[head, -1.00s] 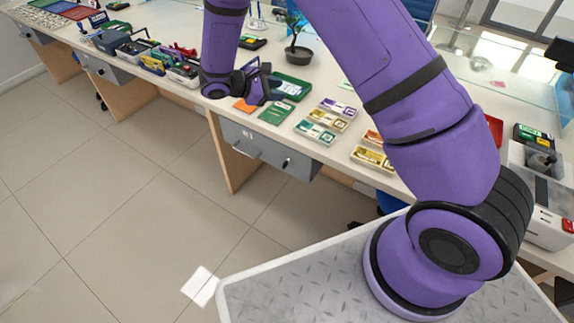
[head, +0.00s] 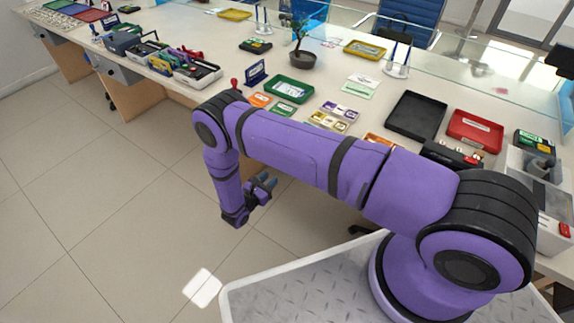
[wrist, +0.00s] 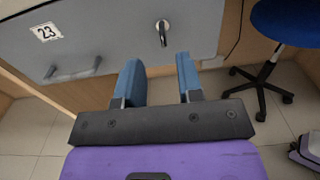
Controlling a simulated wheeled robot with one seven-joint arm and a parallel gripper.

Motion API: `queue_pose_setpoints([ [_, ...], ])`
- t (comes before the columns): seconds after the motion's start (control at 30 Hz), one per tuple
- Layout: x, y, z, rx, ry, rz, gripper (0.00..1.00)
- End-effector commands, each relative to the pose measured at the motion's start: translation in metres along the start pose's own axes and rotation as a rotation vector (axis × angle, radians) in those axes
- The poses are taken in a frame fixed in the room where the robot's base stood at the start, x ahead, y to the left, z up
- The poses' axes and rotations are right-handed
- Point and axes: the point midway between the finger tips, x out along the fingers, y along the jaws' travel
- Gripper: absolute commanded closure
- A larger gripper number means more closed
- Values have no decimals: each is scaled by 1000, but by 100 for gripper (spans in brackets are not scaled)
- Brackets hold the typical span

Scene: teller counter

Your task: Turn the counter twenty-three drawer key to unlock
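The grey drawer (wrist: 95,35) fills the upper left of the wrist view. It bears a white label "23" (wrist: 46,32) and a bar handle (wrist: 72,76). The key (wrist: 163,38) sits in the round lock on the drawer's right part, with its dark lower end hanging down. My gripper (wrist: 160,80) is open and empty, with its two blue fingers apart. The key lies ahead of the gap between the fingers and appears apart from them. In the head view my gripper (head: 265,186) is in front of the counter, and my arm hides the drawer and key.
A blue stool (wrist: 268,80) stands right of the drawer in the wrist view. The counter top (head: 345,72) holds trays, a potted bonsai (head: 302,58) and card stacks above my arm. Another grey drawer (head: 108,70) is farther left.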

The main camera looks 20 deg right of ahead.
Motion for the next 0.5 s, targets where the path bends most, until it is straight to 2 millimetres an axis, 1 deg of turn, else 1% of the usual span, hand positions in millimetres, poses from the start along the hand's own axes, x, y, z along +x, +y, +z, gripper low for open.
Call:
queue_pose_setpoints([
  [0.03, -1, -2, -5, -6, -2, 9, 66],
  [0.13, 2, -2, -7, -9, -4, 15, 66],
  [0.23, 12, -2, -6, -8, -4, 12, 66],
  [0.37, 33, -2, -6, -8, -5, 11, 66],
  [0.5, 59, -2, -6, -8, -4, 10, 66],
])
